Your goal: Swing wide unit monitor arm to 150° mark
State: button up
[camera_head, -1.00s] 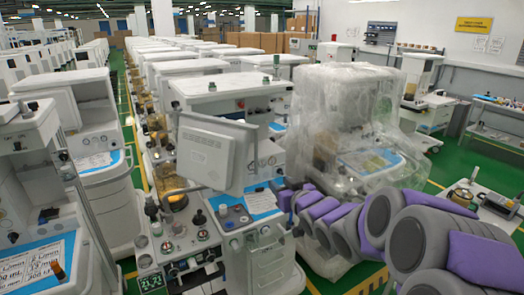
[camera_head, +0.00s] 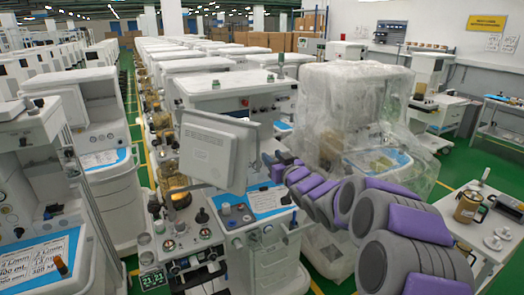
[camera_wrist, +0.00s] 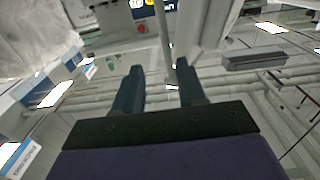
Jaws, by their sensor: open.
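The wide unit (camera_head: 262,232) stands in front of me, with a blue-edged work surface and knobs. Its monitor (camera_head: 217,148) is a pale grey panel above that surface, with its vented back towards me. The arm behind the monitor and any degree mark are not readable. My gripper (camera_head: 277,165) is just right of the monitor's right edge, and a gap to the panel cannot be judged. In the wrist view my gripper (camera_wrist: 157,90) has two dark fingers spread apart with nothing clearly held. A thin grey pole (camera_wrist: 165,45) appears beyond, between the fingers.
Another cart (camera_head: 35,190) is at the left, and rows of carts fill the back. A white table (camera_head: 480,225) with a brass-coloured canister (camera_head: 467,207) is at the right. Green floor is open beyond it.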

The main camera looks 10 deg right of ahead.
aim_at(258, 147)
jog(key=w+a, duration=0.1)
jog(key=w, duration=0.1)
jog(key=w+a, duration=0.1)
jog(key=w, duration=0.1)
jog(key=w+a, duration=0.1)
jog(key=w, duration=0.1)
jog(key=shift+w+a, duration=0.15)
jog(key=shift+a, duration=0.25)
jog(key=shift+w, duration=0.2)
jog(key=shift+w+d, duration=0.25)
jog(key=shift+d, duration=0.55)
jog(key=shift+a, duration=0.55)
jog(key=c, duration=0.3)
jog(key=shift+a, duration=0.1)
jog(key=c, duration=0.3)
jog(key=shift+d, duration=0.2)
grip_shut()
